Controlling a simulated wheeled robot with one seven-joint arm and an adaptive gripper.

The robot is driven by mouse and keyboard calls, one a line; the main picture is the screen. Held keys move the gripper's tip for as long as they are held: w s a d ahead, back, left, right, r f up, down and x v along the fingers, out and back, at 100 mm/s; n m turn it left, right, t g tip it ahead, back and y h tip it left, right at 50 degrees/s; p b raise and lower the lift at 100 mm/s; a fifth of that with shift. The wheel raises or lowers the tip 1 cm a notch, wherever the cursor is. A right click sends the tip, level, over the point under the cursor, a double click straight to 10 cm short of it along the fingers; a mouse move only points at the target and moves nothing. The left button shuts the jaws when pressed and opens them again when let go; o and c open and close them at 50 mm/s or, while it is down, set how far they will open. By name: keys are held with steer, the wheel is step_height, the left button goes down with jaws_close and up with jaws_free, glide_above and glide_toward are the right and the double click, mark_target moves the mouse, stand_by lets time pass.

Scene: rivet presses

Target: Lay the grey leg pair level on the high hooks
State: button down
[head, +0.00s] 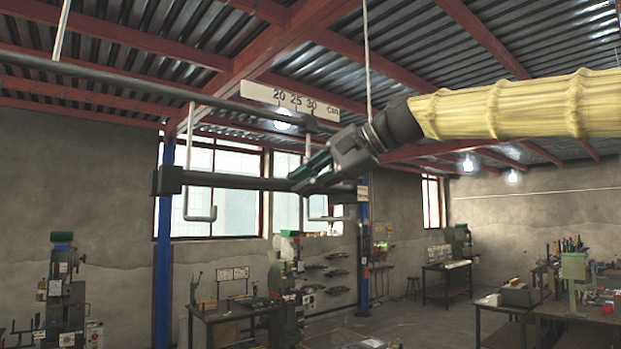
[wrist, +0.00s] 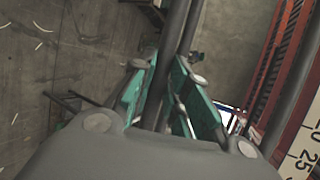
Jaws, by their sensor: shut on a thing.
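The grey leg pair (head: 235,181) is a long dark grey bar with a square block at its left end, high in the head view. It lies close to level, its right end slightly lower in the picture. My gripper (head: 314,176) is shut on it towards its right end. In the wrist view dark tubes (wrist: 178,45) run between the green fingers of my gripper (wrist: 160,108). Two white hooks, a left (head: 191,130) and a right (head: 308,146), hang behind the bar. Their bottom bends show below it, with a visible gap. I cannot tell its depth from them.
A grey overhead rail (head: 110,75) runs above, near a white scale plate (head: 262,97) marked 20, 25, 30. A blue post (head: 163,240) stands behind the left part. Workbenches (head: 225,312) and machines stand well below; the air around the bar looks free.

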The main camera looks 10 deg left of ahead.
steer(key=shift+s+d+f+b, duration=0.1)
steer(key=shift+f+b, duration=0.45)
steer(key=shift+f, duration=0.7)
steer(key=shift+d+f+b, duration=0.1)
steer(key=shift+f+b, duration=0.4)
steer(key=shift+f, duration=0.75)
steer(key=shift+a, duration=0.1)
steer(key=c, duration=1.3)
jaws_free()
steer(key=shift+f, duration=0.1)
steer(key=v, duration=1.2)
